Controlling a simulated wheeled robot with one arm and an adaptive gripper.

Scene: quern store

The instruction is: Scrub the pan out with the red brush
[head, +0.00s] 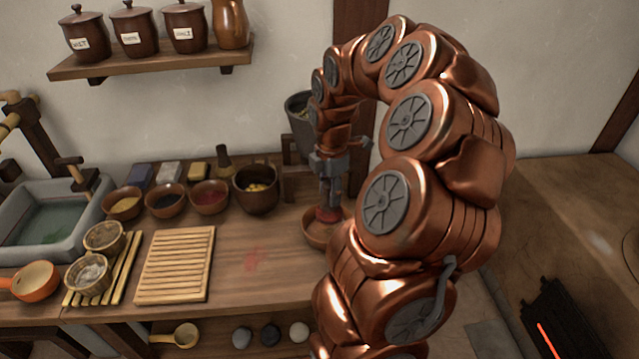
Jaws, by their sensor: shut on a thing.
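My gripper (329,198) points down at the right end of the wooden counter, shut on the red brush (328,215). Only a red part of the brush shows below the fingers. The brush is at a round brown pan (314,236), over or inside it; I cannot tell whether the bristles touch its bottom. My arm hides the pan's right side. An orange pan (35,280) with a pale inside sits at the far left of the counter.
A stone sink (80,243) with water is at the left. Bowls (166,201), a dark pot (256,190) and a slatted board (176,265) stand on the counter. A red-glowing slot (547,338) is at lower right.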

